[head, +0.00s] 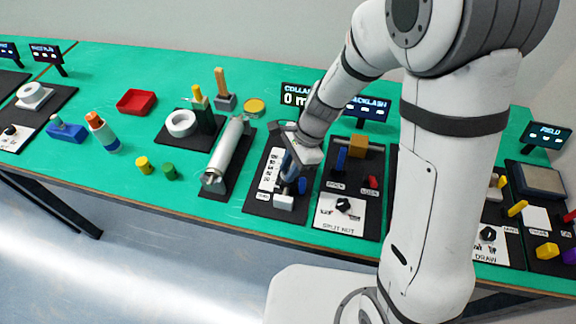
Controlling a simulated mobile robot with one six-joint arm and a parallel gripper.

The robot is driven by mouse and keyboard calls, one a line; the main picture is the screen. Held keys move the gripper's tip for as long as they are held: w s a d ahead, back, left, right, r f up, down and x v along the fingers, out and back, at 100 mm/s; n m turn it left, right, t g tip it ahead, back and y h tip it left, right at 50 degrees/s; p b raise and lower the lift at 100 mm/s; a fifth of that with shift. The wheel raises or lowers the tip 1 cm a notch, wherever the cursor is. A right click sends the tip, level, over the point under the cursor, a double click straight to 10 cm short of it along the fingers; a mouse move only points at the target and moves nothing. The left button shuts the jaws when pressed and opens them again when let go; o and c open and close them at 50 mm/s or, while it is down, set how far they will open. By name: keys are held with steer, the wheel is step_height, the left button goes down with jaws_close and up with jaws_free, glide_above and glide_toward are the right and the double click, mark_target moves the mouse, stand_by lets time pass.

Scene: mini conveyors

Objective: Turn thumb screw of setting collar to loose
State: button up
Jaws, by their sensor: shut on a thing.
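The setting collar station is a black board (254,205) with a white label strip (268,170), in the middle of the head view. A display reading "COLLAR" (293,92) stands behind it. My gripper (289,172) points down over this board and is shut at the setting collar. The thumb screw between the fingers is mostly hidden by the gripper, so its turn angle cannot be read. A blue part (302,186) shows just right of the fingers. A white block (284,202) sits at the board's front end.
A silver cylinder (226,150) on a black board lies close on the left. The split nut board (340,212), with a black knob and blue lever, is close on the right. Red tray (137,102) and small coloured pieces stand farther left. The table's front edge is near.

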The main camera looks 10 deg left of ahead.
steer(key=shift+w+n, duration=0.1)
steer(key=shift+n, duration=0.2)
steer(key=n+h, duration=0.1)
steer(key=n, duration=0.1)
steer(key=n+g, duration=0.1)
steer(key=n, duration=0.2)
steer(key=shift+w+a+n+g+h, duration=0.2)
steer(key=shift+n+g+h, duration=0.1)
steer(key=shift+h, duration=0.1)
steer(key=n, duration=0.1)
steer(key=n+h, duration=0.1)
steer(key=n, duration=0.1)
steer(key=n+h, duration=0.1)
steer(key=n, duration=0.1)
steer(key=shift+a, duration=0.25)
steer(key=n+h, duration=0.1)
steer(key=n, duration=0.2)
steer(key=n+h, duration=0.1)
steer(key=n, duration=0.1)
steer(key=shift+a+n, duration=0.2)
steer(key=shift+n, duration=0.2)
steer(key=n, duration=0.2)
steer(key=n+t+h, duration=0.1)
steer(key=n, duration=0.2)
steer(key=shift+s+a+h+b, duration=0.15)
steer(key=shift+s+h+b, duration=0.05)
steer(key=shift+h+b, duration=0.15)
steer(key=shift+n, duration=0.3)
steer(key=o, duration=1)
steer(key=shift+r, duration=0.1)
